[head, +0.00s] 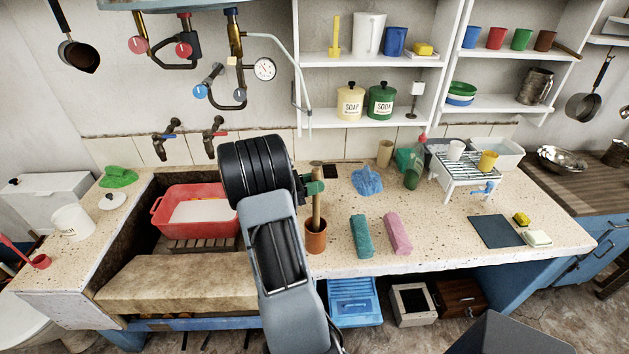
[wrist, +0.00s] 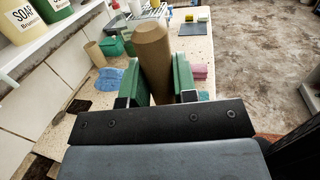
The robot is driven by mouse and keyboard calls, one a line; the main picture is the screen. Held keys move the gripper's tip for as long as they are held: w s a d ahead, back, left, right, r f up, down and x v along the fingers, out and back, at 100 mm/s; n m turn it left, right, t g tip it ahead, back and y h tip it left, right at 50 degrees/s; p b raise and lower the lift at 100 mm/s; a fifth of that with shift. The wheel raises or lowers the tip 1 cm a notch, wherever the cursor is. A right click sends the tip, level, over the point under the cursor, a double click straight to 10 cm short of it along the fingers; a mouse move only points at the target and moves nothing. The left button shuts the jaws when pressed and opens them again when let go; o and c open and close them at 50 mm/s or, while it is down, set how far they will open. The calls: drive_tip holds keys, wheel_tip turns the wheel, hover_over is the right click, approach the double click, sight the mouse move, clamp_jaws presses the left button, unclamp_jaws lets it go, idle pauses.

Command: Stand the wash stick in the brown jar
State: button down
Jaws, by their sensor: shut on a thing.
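The wash stick (head: 316,209) is a tan wooden rod, standing about upright in the head view. My gripper (head: 315,187) has its green fingers shut on the upper part of it. The wrist view shows the stick's thick top (wrist: 152,48) between the two green fingers. The brown jar (head: 316,241) stands on the speckled counter directly below my gripper. The stick's lower end meets the jar's mouth and appears to be inside it; how deep it reaches is hidden. The jar is not visible in the wrist view.
A teal rolled cloth (head: 361,237) and a pink one (head: 398,233) lie right of the jar. A blue cloth (head: 367,180) lies behind. A red basin (head: 194,209) sits in the trough at left. The counter's front edge is close to the jar.

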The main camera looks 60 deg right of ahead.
drive_tip(key=shift+f, duration=0.15)
drive_tip(key=c, duration=0.8)
unclamp_jaws()
drive_tip(key=b+v, duration=0.3)
drive_tip(key=v, duration=1.1)
